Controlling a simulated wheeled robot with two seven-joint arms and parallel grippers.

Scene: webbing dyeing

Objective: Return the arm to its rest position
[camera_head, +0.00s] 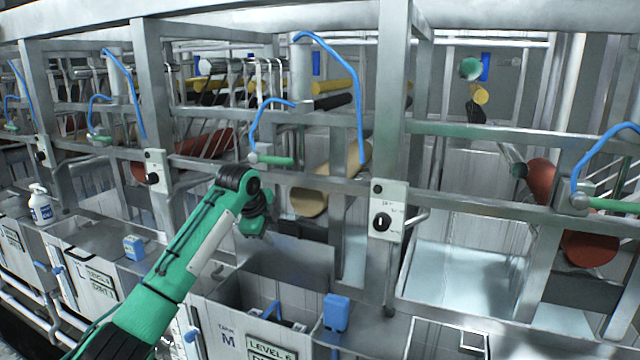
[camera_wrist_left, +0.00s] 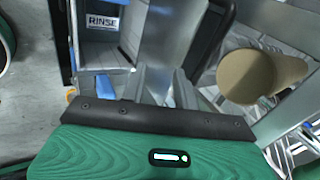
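My left arm comes in from the lower left in the head view, green and white with dark joints. It is raised in front of the machine frame. Its wrist end and left gripper (camera_head: 262,220) are near the middle, turned away, in front of the tan roller (camera_head: 330,180). The fingertips do not show clearly in the head view. No object is seen held. My right arm and gripper are not in view.
A tan roller end (camera_wrist_left: 245,76) and a RINSE label (camera_wrist_left: 103,20) show in the left wrist view. Switch boxes (camera_head: 387,212) and blue hoses (camera_head: 345,75) line the metal frame. Open tanks lie below, with a blue box (camera_head: 336,312) on a rim. A white bottle (camera_head: 40,206) stands far left.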

